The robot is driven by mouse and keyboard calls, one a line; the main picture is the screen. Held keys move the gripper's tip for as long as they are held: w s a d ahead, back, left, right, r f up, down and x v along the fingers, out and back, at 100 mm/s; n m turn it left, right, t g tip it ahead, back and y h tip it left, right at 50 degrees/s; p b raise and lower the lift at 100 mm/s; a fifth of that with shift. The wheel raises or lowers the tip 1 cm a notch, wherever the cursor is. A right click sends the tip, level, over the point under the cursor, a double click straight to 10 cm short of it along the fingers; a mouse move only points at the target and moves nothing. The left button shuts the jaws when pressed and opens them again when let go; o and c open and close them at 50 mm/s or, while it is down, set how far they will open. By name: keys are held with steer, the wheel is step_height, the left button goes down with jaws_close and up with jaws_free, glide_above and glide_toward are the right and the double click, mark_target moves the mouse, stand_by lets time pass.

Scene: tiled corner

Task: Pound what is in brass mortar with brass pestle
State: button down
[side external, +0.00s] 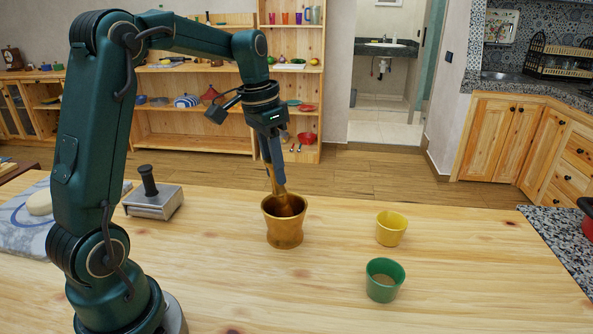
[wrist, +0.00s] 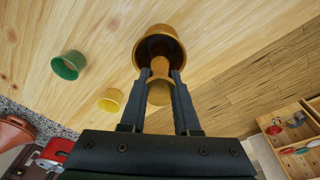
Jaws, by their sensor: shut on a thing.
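The brass mortar (side external: 284,232) stands upright on the wooden table, near the middle of the side view. It also shows at the top of the wrist view (wrist: 160,36). My gripper (side external: 277,177) is above the mortar, pointing down, and shut on the brass pestle (wrist: 160,92). The pestle's lower end reaches into the mortar's mouth. Its tip is hidden inside, so I cannot tell whether it touches the bottom. What lies in the mortar cannot be made out.
A yellow cup (side external: 391,229) and a green cup (side external: 384,281) with something brownish inside stand to the right. A metal block with a black handle (side external: 153,201) and a marbled board (side external: 22,222) with a pale round lump are at left. The front middle of the table is clear.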

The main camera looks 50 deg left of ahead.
stand_by(0.4)
steer(key=shift+f, duration=1.45)
steer(key=shift+r, duration=0.15)
steer(key=shift+r, duration=1.5)
steer(key=shift+r, duration=5)
steer(key=shift+w, duration=0.1)
